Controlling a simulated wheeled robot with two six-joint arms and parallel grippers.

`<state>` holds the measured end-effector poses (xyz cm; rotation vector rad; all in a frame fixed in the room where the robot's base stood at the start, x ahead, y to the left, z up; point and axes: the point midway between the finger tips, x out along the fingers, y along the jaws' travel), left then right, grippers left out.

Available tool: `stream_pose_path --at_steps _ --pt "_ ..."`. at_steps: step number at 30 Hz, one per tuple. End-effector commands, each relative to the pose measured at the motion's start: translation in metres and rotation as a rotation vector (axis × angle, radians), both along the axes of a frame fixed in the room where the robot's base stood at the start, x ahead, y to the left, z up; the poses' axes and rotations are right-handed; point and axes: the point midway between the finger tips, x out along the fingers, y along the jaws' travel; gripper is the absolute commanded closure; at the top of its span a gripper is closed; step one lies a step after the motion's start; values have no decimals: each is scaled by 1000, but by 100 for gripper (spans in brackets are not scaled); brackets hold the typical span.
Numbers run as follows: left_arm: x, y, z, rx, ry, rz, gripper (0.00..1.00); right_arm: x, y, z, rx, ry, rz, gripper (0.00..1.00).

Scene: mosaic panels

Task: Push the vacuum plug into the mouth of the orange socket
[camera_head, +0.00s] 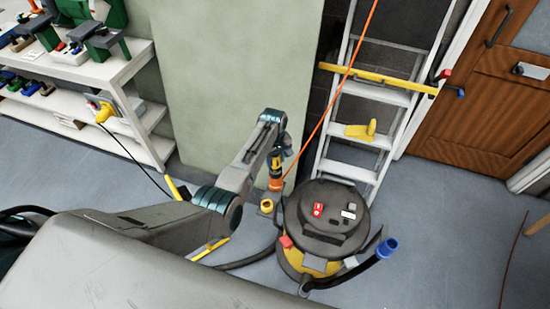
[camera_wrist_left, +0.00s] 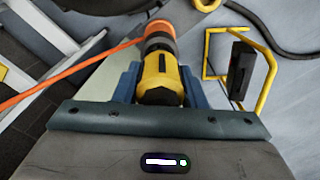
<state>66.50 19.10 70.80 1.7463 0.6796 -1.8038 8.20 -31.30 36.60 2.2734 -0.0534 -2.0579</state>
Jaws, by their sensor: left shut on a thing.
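My left gripper (camera_head: 277,152) points down beside the vacuum cleaner in the head view. It is shut on the yellow and black vacuum plug (camera_wrist_left: 160,78), which sits between its blue fingers in the left wrist view. The plug (camera_head: 275,163) shows just below the fingers in the head view. The orange socket (camera_head: 275,184) lies directly beyond the plug's far end, in line with it. In the left wrist view the socket (camera_wrist_left: 158,29) appears to meet a grey-brown band at the plug's front. I cannot tell how deep the plug sits. My right gripper is not in view.
An orange cable (camera_head: 330,105) runs from the socket up past the ladder (camera_head: 375,95). The vacuum cleaner (camera_head: 325,225) stands close on the right, with a blue-ended hose (camera_head: 387,248). A yellow bent frame (camera_wrist_left: 210,52) stands near the gripper.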

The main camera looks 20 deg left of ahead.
Motion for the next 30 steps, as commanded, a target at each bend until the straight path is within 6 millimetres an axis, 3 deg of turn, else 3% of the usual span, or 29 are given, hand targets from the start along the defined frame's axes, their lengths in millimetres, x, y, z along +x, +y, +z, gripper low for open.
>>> stream_pose_path --at_steps 30 --pt "0 -1 -26 0 0 0 99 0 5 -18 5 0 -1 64"
